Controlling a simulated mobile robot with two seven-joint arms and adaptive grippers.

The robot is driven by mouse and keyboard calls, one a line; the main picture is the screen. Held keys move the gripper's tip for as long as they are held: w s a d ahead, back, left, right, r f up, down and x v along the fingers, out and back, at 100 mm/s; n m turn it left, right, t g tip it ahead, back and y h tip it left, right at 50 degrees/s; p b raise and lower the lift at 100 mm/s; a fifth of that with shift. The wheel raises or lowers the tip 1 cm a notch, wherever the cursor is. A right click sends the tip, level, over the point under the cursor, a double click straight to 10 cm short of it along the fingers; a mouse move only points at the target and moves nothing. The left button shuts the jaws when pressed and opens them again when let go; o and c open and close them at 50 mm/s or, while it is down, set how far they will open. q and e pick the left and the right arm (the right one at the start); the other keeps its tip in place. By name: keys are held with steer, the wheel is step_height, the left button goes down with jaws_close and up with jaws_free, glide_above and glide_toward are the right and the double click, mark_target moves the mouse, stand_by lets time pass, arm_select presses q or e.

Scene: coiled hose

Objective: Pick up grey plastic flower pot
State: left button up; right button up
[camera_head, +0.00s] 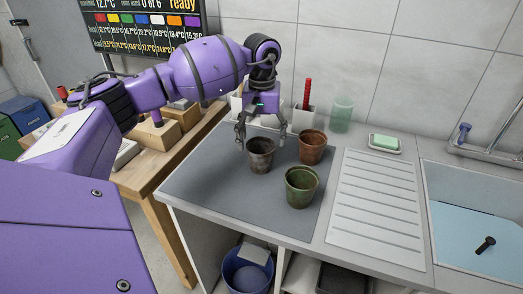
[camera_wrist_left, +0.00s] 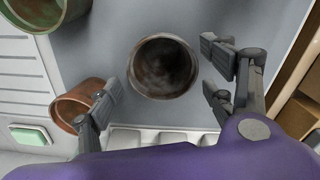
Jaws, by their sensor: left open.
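The grey flower pot (camera_head: 261,155) stands upright on the dark grey mat (camera_head: 205,180), with brownish stains on it. In the left wrist view the grey pot (camera_wrist_left: 163,67) is seen from above, open and dark inside. My left gripper (camera_head: 262,142) hangs above and behind the pot, pointing down. In the left wrist view its fingers (camera_wrist_left: 160,95) are spread wide, one on each side of the pot's near part, with nothing between them held. The right gripper is in neither view.
A terracotta pot (camera_head: 312,147) stands close right of the grey pot, and a green pot (camera_head: 301,186) stands in front right. Behind are white containers, a red stick (camera_head: 307,92) and a green glass (camera_head: 342,113). A ribbed drainer (camera_head: 378,205) and sink (camera_head: 475,225) lie right.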

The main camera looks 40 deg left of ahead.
mark_target(262, 158)
arm_select(q)
steer(key=shift+s+d+f, duration=0.1)
steer(key=shift+s+f, duration=0.05)
steer(key=shift+f, duration=1.3)
step_height(262, 158, down, 4)
steer(key=shift+r+p, duration=0.2)
steer(key=shift+p, duration=0.5)
steer(key=shift+f, duration=0.5)
steer(key=c, duration=1)
steer(key=shift+c, duration=0.8)
